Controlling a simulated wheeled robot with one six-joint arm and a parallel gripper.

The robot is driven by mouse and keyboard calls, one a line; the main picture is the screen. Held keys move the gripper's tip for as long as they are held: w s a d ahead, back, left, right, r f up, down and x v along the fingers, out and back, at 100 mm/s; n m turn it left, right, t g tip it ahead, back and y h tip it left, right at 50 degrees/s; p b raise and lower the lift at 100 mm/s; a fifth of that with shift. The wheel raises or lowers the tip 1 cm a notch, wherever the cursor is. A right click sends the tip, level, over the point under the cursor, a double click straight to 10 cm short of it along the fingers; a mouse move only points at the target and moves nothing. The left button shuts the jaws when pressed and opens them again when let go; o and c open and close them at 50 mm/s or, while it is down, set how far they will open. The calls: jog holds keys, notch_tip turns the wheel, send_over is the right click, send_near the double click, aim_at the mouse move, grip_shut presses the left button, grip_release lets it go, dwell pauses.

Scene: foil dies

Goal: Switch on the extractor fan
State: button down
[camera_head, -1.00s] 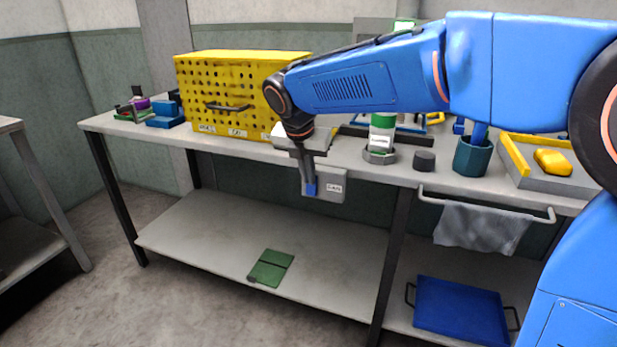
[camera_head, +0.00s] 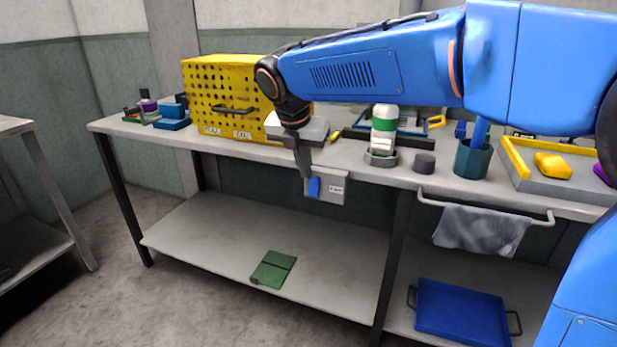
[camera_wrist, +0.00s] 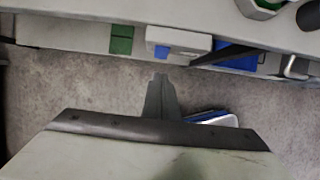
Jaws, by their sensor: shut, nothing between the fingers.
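The fan switch is a grey box (camera_head: 334,189) with a small label, mounted under the bench's front edge in the head view. Its blue lever (camera_head: 313,187) is on the box's left side. The box also shows at the top centre of the wrist view (camera_wrist: 192,41), with the blue lever (camera_wrist: 161,51) at its lower left. My gripper (camera_head: 305,172) is shut and empty, pointing down, just above and left of the lever in the head view. In the wrist view, my fingertips (camera_wrist: 160,79) lie below the lever in the picture, with a visible gap.
The bench (camera_head: 240,148) carries a yellow perforated box (camera_head: 222,85), a green-and-white bottle (camera_head: 383,130) and a teal cup (camera_head: 471,160). A towel (camera_head: 482,230) hangs on a rail to the right. Below are a green folder (camera_head: 273,269) and blue tray (camera_head: 461,312).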

notch_tip(320, 180, up, 7)
jog(key=shift+s, duration=0.15)
jog(key=shift+r, duration=0.1)
dwell(0.3)
jog(key=s+d+f+m, duration=0.2)
jog(key=s+d+m, duration=0.25)
jog(key=d, duration=0.25)
jog(key=s+d+f+m+y, duration=0.1)
jog(key=s+d+f+m, duration=0.1)
jog(key=s+d+m, duration=0.35)
jog(key=s+d+f+m, duration=0.25)
jog(key=d+m, duration=0.25)
jog(key=d, duration=0.4)
jog(key=s+d+f+m, duration=0.4)
jog(key=s+f+m, duration=0.2)
jog(key=s+m, duration=0.2)
jog(key=s+d+f+m, duration=0.5)
jog(key=s+f+m, duration=0.2)
jog(key=s+m, duration=0.1)
jog(key=shift+d+f+m+t+y, duration=0.2)
jog(key=shift+f+m+t+y, duration=0.1)
jog(key=shift+m+t, duration=0.1)
